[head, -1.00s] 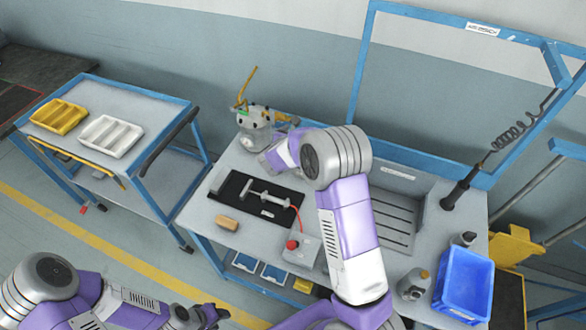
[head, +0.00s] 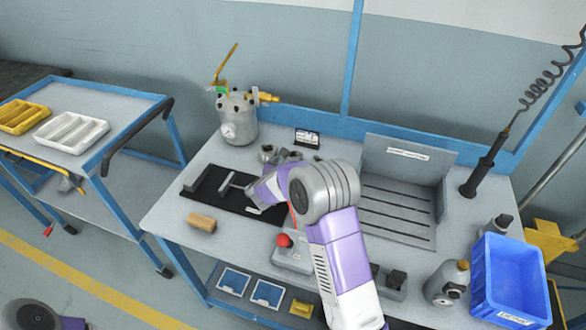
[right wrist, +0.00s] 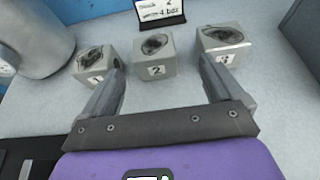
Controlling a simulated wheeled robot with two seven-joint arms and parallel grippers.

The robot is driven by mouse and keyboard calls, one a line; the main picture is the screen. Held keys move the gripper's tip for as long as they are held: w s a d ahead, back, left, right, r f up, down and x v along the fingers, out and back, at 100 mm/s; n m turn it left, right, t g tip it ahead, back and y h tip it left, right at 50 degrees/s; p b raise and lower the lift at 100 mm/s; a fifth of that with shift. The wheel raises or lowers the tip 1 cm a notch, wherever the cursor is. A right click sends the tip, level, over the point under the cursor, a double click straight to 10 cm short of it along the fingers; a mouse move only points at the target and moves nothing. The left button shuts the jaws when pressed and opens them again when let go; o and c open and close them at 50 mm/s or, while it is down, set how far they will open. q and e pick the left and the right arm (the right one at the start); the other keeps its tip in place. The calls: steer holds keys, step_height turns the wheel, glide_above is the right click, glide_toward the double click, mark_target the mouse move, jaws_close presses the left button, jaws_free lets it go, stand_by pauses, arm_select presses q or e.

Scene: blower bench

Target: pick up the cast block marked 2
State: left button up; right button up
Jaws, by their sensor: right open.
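The cast block marked 2 (right wrist: 155,55) is a small grey cube with a dark hollow in its top. It stands on the bench in the right wrist view, between the block marked 1 (right wrist: 96,65) and a third block (right wrist: 223,50), whose mark looks like 3. My right gripper (right wrist: 162,72) is open and empty. Its fingers spread to either side of block 2 in the picture, with the block beyond the tips. In the head view the blocks form a small grey cluster (head: 267,153) partly behind my right arm. My left gripper is out of view.
A card stand (head: 307,138) stands behind the blocks, and a grey pressure pot (head: 237,118) is left of them. A black mat (head: 205,190) with a metal tool lies in front. A slotted grey tray (head: 397,210) and blue bin (head: 508,280) are to the right.

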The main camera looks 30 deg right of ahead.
mark_target(292, 157)
steer(key=x, duration=0.2)
steer(key=b+x, duration=0.1)
steer(key=x, duration=0.4)
steer(key=shift+w+r, duration=0.2)
steer(key=shift+w, duration=0.35)
